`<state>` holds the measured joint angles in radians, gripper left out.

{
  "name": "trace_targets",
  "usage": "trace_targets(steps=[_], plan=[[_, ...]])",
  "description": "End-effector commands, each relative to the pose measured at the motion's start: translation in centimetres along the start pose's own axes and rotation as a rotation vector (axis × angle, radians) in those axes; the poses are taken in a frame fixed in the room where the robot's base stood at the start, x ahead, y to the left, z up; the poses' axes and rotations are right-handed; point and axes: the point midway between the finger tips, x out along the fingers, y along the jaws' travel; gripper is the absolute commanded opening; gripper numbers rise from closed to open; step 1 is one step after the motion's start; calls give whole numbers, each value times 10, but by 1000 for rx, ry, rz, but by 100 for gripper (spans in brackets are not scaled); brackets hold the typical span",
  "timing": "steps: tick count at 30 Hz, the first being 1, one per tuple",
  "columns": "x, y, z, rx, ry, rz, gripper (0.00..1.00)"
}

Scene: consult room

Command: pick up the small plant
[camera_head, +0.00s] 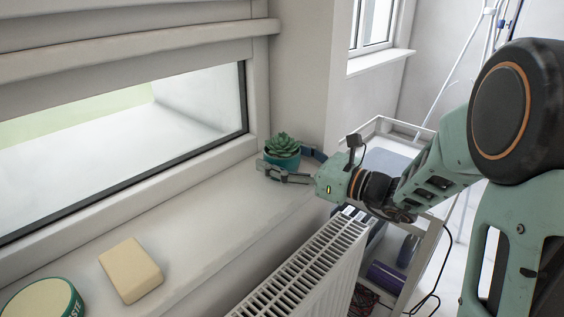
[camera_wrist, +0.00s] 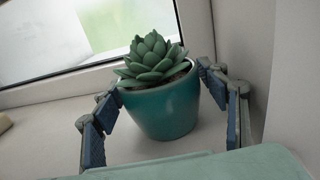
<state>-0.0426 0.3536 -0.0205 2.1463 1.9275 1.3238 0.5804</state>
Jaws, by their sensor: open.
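The small plant (camera_head: 283,149) is a green succulent in a teal pot. It stands upright at the far end of the white windowsill (camera_head: 215,215), near the wall corner. In the wrist view the plant (camera_wrist: 160,95) sits between the two fingers of my gripper (camera_wrist: 170,112). One finger is on each side of the pot, close to its upper part; I cannot tell whether either touches it. My gripper (camera_head: 291,166) in the head view reaches in from the right at pot height. It is open.
A beige block (camera_head: 131,269) and a round teal-edged tin (camera_head: 43,299) lie on the near part of the sill. A white radiator (camera_head: 308,270) is below the sill edge. A metal cart (camera_head: 425,245) stands to the right. The sill's middle is clear.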

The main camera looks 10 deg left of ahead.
Motion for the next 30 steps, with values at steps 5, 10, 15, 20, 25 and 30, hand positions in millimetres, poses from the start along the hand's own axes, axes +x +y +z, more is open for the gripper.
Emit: trace_targets(steps=[5,10,15,20,25,30], plan=[[0,0,0,0,0,0,57],[-1,0,0,0,0,0,39],[-1,0,1,-1,-2,0,23],[-1,0,1,-1,-1,0,23],[-1,0,4,-1,-1,0,23],[-1,-1,17,-2,-2,0,23]])
